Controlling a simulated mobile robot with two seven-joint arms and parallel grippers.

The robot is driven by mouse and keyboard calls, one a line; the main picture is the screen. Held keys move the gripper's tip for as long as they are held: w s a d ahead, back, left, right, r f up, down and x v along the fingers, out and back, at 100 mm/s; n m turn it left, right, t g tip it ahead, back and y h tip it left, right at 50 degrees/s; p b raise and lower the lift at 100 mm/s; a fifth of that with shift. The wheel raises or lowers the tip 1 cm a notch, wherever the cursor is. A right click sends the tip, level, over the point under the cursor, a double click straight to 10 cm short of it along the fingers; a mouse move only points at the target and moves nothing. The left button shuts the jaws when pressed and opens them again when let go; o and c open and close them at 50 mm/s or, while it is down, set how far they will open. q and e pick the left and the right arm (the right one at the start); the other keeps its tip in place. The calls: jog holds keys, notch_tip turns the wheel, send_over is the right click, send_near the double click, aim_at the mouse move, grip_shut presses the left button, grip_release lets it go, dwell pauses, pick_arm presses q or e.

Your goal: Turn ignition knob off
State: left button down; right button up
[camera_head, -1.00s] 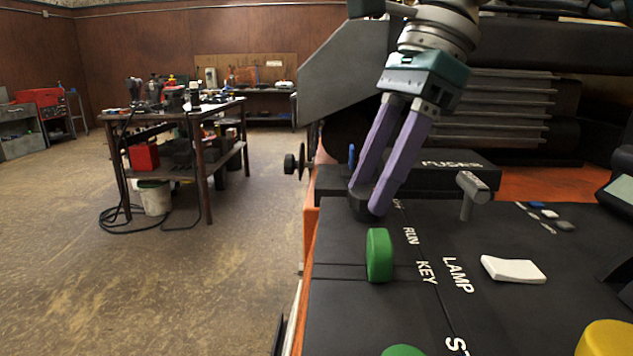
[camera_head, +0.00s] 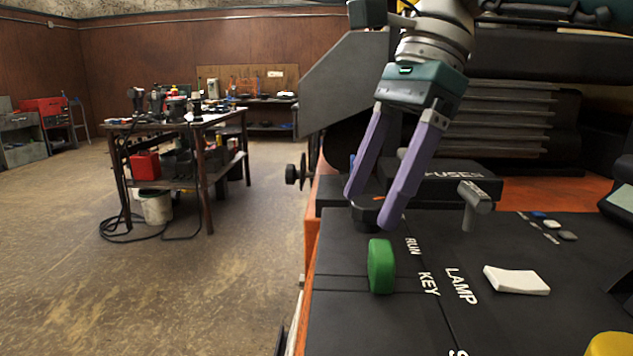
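A dark round knob (camera_head: 364,214) with a small orange mark on top stands near the far left part of the black control panel (camera_head: 345,315). The word RUN is printed close to it. A green knob (camera_head: 381,266) stands upright nearer to me, beside the word KEY. I cannot tell for sure which of these is the ignition knob. My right gripper (camera_head: 373,209) comes down from above with its two purple fingers spread, tips around or just above the dark knob. Its near finger partly hides the knob. I cannot tell whether they touch. My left gripper is not in view.
A grey T-shaped lever (camera_head: 474,200) stands right of the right gripper. A black fuse box (camera_head: 455,180) is behind it. A white rocker (camera_head: 516,280) and a yellow knob (camera_head: 610,344) are on the panel's right. A workbench (camera_head: 205,119) stands on open floor at left.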

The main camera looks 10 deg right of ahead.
jog(key=shift+r, duration=0.1)
jog(key=p+v, duration=0.8)
jog(key=v, duration=0.1)
jog(key=shift+r, duration=0.35)
jog(key=shift+d, duration=0.15)
